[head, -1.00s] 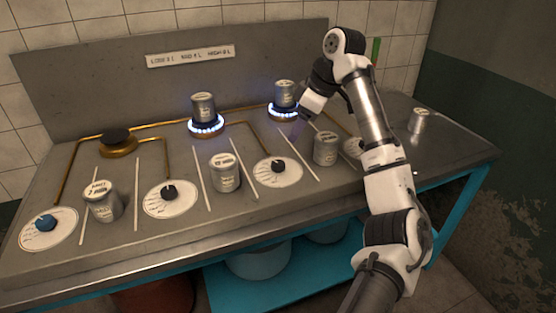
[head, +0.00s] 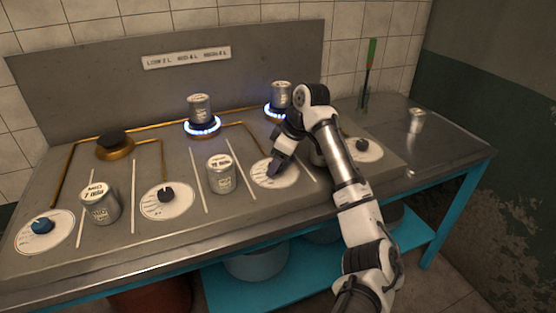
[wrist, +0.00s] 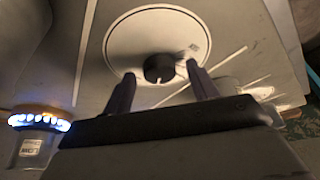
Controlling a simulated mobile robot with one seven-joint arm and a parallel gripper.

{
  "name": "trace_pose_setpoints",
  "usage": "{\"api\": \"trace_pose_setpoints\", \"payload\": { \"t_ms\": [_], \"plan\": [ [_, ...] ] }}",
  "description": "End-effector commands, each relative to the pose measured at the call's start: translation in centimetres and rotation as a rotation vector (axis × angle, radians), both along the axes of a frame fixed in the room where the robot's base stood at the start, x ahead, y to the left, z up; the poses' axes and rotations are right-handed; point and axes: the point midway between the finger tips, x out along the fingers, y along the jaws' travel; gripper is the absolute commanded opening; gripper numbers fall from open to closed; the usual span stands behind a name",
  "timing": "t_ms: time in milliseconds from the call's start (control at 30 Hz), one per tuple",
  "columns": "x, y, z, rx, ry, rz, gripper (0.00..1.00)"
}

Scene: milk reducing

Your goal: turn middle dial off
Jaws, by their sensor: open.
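My gripper (head: 274,168) points down over a dial's white disc (head: 262,176), third from the left in the head view, and hides its knob there. The lit middle burner (head: 202,127) and lit right burner (head: 270,111) show blue flames, each under a metal can.
Labelled cans stand on the counter (head: 100,203), (head: 220,174), and another is partly behind my arm. The left burner (head: 114,148) shows no flame. The right counter is mostly clear.

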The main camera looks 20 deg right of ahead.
Motion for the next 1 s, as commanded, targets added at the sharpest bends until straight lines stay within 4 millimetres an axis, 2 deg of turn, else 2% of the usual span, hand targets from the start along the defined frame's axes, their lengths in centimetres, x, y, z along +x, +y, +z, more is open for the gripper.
{"api": "trace_pose_setpoints", "payload": {
  "t_ms": [67, 300, 400, 567, 833, 1000],
  "plan": [
    [-0.01, -0.01, 0.01, 0.000, 0.000, 0.000, 0.56],
    [-0.01, 0.00, 0.02, 0.000, 0.000, 0.000, 0.25],
    [-0.02, 0.01, 0.02, 0.001, 0.001, 0.000, 0.14],
    [-0.04, 0.18, 0.11, 0.003, 0.001, -0.043, 0.14],
    [-0.18, 0.41, 0.30, 0.004, 0.002, -0.318, 0.14],
    [-0.22, 0.36, 0.13, 0.002, 0.002, -0.432, 0.14]
  ]
}}
